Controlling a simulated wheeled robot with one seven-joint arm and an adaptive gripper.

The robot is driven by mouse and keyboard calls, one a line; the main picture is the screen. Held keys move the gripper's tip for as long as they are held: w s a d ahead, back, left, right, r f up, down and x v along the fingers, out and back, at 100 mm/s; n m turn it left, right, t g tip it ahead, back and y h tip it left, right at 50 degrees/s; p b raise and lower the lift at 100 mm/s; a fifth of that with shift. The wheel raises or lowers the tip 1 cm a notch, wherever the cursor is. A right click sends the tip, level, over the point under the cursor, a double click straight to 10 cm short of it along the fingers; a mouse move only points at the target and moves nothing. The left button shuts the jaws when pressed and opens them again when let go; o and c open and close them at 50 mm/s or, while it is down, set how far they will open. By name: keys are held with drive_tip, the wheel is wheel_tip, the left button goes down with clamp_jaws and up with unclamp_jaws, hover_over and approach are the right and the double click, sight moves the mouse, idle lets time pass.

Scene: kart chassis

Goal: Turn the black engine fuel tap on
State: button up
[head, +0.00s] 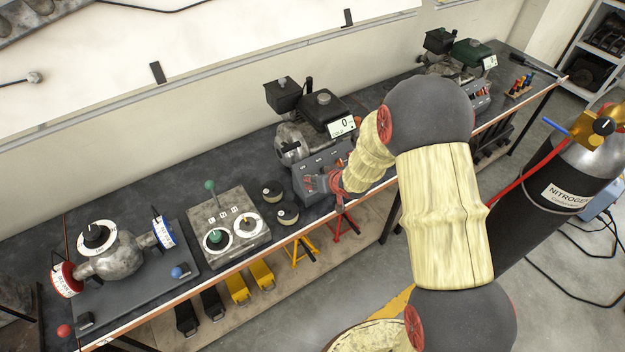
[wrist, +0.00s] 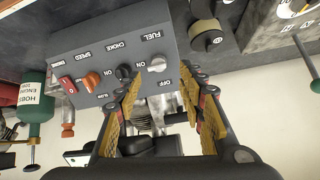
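The black engine (head: 315,112) stands on the bench with its grey control panel (head: 312,178) facing the front. In the wrist view the panel (wrist: 112,22) appears upside down. The fuel tap (wrist: 157,65) is a small silver-grey knob beside the FUEL label, with ON to its left and OFF below it. I cannot tell which mark it points at. My gripper (wrist: 164,78) is open and empty, its yellow-padded fingers apart, with the tap showing between the fingertips. I cannot tell whether they touch the panel. In the head view my arm partly hides the panel and gripper (head: 336,184).
A black choke knob (wrist: 123,72), an orange speed knob (wrist: 92,80) and a red switch (wrist: 67,84) sit close beside the tap. A grey box with dials (head: 224,228) stands left of the engine. A green engine (head: 470,55) is farther right.

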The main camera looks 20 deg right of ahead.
drive_tip(key=v, duration=0.5)
drive_tip(key=shift+a, duration=0.1)
idle(0.3)
drive_tip(key=s+d+f+g+h, duration=0.2)
drive_tip(key=s+d+f+g, duration=0.15)
drive_tip(key=s, duration=0.25)
drive_tip(key=s+d+r+g+h, duration=0.2)
drive_tip(key=s+d+r, duration=0.2)
drive_tip(key=s, duration=0.5)
drive_tip(key=s+a+r+t+y+b, duration=0.1)
drive_tip(key=s+a+r, duration=0.3)
drive_tip(key=s+r, duration=0.4)
drive_tip(key=s+a+r+m+t+b, duration=0.1)
drive_tip(key=s+a+r+b, duration=0.2)
drive_tip(key=s+r, duration=0.6)
wheel_tip(320, 180, up, 6)
drive_tip(key=shift+s+a+y, duration=0.25)
drive_tip(key=shift+a+y, duration=0.15)
drive_tip(key=shift+a, duration=0.6)
